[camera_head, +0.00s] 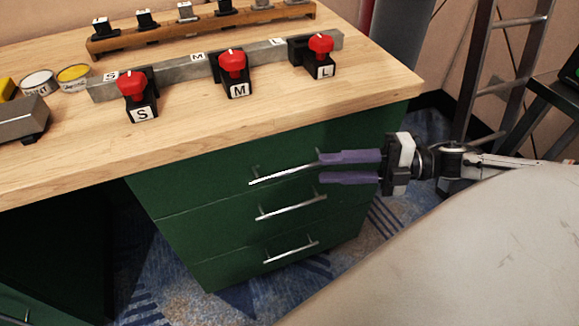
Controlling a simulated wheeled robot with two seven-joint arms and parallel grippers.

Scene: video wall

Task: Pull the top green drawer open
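The green drawer unit stands under the wooden worktop, with its drawers stacked and closed. The top green drawer (220,172) has a silver bar handle (283,175). My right gripper (320,168) comes in from the right with two purple fingers, one above the other. A gap shows between the fingers, so it is open. Its fingertips are at the right end of the top handle. I cannot tell whether they touch the handle or whether the bar's end lies between them. My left gripper is not in view.
The middle handle (291,208) and bottom handle (291,252) sit below. The wooden worktop (200,145) overhangs the drawers and carries red-knobbed clamps (232,66) marked S, M and L. A metal ladder (480,60) stands at the right. Carpet lies in front.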

